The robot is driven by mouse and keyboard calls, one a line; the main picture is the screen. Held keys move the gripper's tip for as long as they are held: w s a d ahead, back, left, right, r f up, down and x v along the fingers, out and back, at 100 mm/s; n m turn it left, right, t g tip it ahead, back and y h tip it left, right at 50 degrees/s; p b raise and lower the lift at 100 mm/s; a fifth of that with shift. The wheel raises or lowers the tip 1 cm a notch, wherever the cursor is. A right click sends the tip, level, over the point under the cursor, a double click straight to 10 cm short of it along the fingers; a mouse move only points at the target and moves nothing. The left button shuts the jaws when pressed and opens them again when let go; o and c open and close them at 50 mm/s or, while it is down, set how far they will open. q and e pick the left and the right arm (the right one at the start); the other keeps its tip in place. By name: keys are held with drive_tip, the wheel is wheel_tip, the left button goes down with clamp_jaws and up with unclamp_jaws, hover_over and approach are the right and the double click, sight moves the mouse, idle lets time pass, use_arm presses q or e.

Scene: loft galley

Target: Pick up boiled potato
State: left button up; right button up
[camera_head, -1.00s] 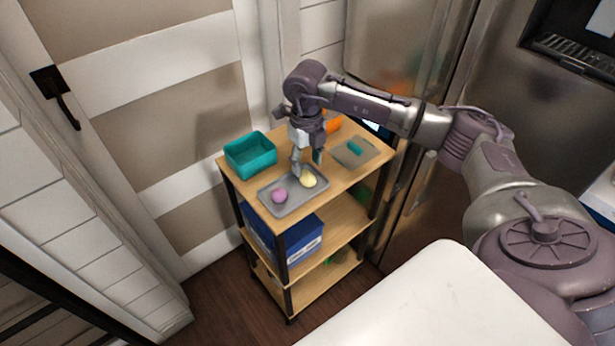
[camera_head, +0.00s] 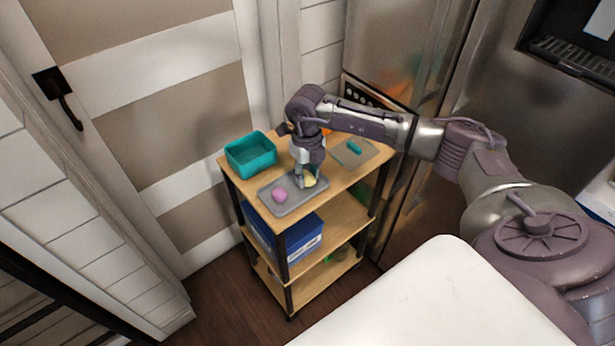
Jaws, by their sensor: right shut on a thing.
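The boiled potato (camera_head: 310,181) is a small pale yellow lump at the right part of a grey tray (camera_head: 294,207) on the top shelf of the wooden cart. My right gripper (camera_head: 307,183) reaches down over the tray and is shut on the potato, with its fingers at the potato's sides. The fingers partly hide the potato. I cannot tell whether it still touches the tray. A pink-purple round item (camera_head: 279,196) lies on the tray to the left. My left gripper is not in view.
A teal bin (camera_head: 250,155) stands at the cart's back left. A cutting board (camera_head: 367,158) with a teal object (camera_head: 354,147) lies at the right. An orange item (camera_head: 327,132) is partly hidden behind my gripper. A blue box (camera_head: 303,241) sits on the shelf below.

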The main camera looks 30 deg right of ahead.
drive_tip(key=shift+r, duration=0.1)
drive_tip(key=shift+r, duration=0.55)
wheel_tip(320, 180, up, 3)
drive_tip(key=shift+f+b, duration=0.15)
drive_tip(key=shift+b, duration=0.35)
drive_tip(key=s+r+b, duration=0.2)
drive_tip(key=s+r, duration=0.5)
drive_tip(key=s, duration=0.4)
wheel_tip(320, 180, up, 3)
drive_tip(key=p, duration=0.2)
hover_over(307, 173)
drive_tip(key=w+a, duration=0.5)
drive_tip(key=a, duration=0.2)
drive_tip(key=w+a+f+b, duration=0.3)
drive_tip(key=w+a+f, duration=0.1)
drive_tip(key=w, duration=0.5)
drive_tip(key=shift+f, duration=0.2)
drive_tip(key=shift+w, duration=0.1)
drive_tip(key=shift+f, duration=0.1)
